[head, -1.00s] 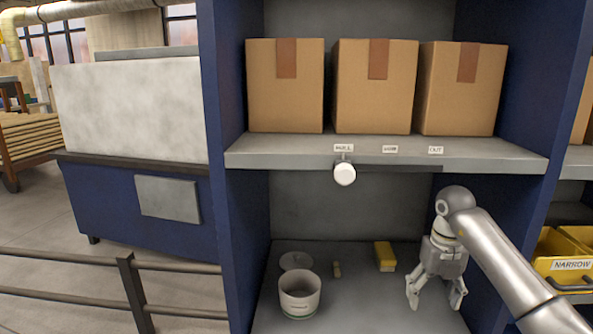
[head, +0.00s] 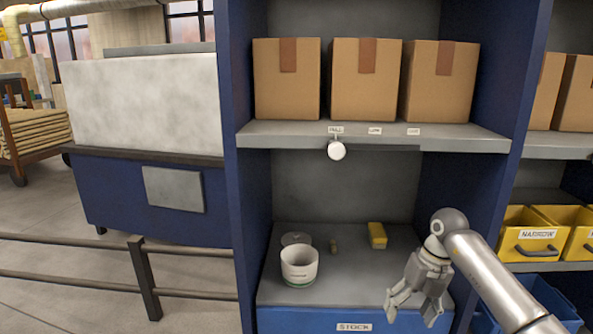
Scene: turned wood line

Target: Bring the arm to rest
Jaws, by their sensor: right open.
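My right arm comes in from the lower right of the head view. Its gripper (head: 412,306) points downward with its fingers spread apart and nothing between them. It shows in front of the right side of the lower shelf (head: 350,275), near its front edge, and appears clear of the things on it. My left gripper is not in the view.
A round white knob (head: 337,150) hangs under the upper shelf (head: 460,140). Yellow bins (head: 530,245) stand at right.

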